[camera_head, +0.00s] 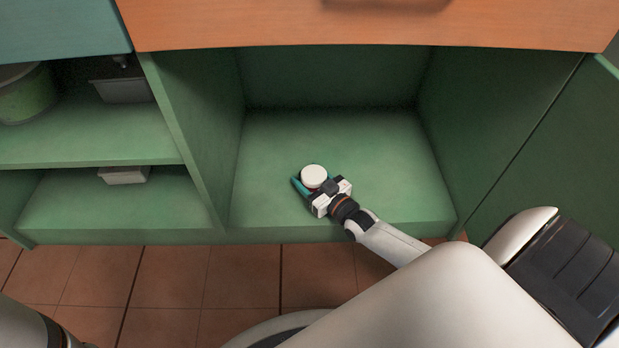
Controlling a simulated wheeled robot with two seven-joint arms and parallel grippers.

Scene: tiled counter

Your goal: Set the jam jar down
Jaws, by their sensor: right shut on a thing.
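My left gripper is not in view.
The compartment floor around the jar is bare. A green divider (185,130) stands on the left and an open door (560,150) on the right. An orange drawer front (250,25) overhangs above. Left shelves hold a green pot (27,95) and grey containers (122,90).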

